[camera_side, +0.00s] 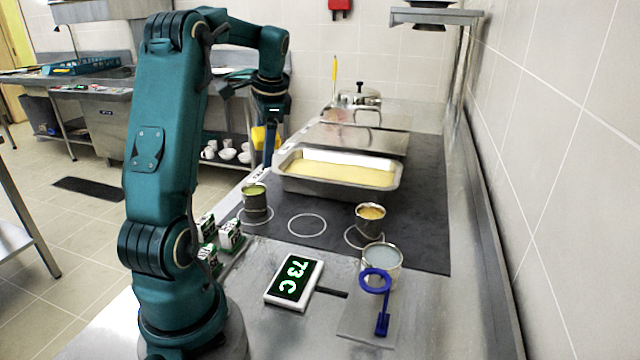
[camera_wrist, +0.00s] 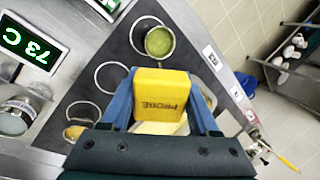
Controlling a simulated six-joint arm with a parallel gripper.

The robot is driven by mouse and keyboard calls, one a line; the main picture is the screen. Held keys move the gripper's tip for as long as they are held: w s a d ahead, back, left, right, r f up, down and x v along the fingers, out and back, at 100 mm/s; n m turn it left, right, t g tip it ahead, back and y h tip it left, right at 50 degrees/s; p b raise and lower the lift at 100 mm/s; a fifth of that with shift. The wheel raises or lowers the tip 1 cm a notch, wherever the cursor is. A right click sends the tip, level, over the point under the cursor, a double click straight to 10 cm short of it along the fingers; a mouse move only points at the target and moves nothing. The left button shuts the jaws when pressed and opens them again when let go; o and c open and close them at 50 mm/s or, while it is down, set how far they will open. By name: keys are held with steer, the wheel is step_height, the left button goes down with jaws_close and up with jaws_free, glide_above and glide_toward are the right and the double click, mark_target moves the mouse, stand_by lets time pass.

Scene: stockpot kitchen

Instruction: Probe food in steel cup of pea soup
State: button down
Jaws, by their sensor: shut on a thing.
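My gripper (camera_side: 267,160) is shut on a yellow block marked PROBE (camera_wrist: 160,98), held between its two blue fingers. The yellow block also shows beside the fingers in the side view (camera_side: 259,139). The probe's stem cannot be made out in either view. The steel cup of pea soup (camera_side: 256,206), with green soup inside, stands upright on a ringed spot of the dark counter. It shows in the wrist view (camera_wrist: 160,42), beyond the probe block. In the side view my gripper is above and behind this cup, apart from it. The readout (camera_side: 294,281) shows 73 C.
A steel cup of orange soup (camera_side: 370,222) and a cup of pale liquid (camera_side: 382,256) stand to the right. A blue ring-ended tool (camera_side: 381,314) is in front. A deep steel pan of yellow food (camera_side: 340,189) lies behind. Small cartons (camera_side: 229,235) stand near my arm. The middle ring is empty.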

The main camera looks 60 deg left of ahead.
steer(key=shift+n, duration=0.4)
steer(key=shift+s+d+x, duration=0.15)
steer(key=shift+s+x, duration=0.1)
steer(key=shift+x, duration=1.15)
steer(key=shift+s+d+x, duration=0.2)
steer(key=shift+s+x, duration=0.05)
steer(key=shift+x, duration=1.15)
steer(key=shift+s+d+x, duration=0.15)
steer(key=shift+s+x, duration=0.15)
steer(key=shift+x, duration=1.05)
steer(key=shift+f, duration=0.2)
steer(key=shift+r, duration=0.15)
stand_by(0.9)
steer(key=shift+r, duration=4.35)
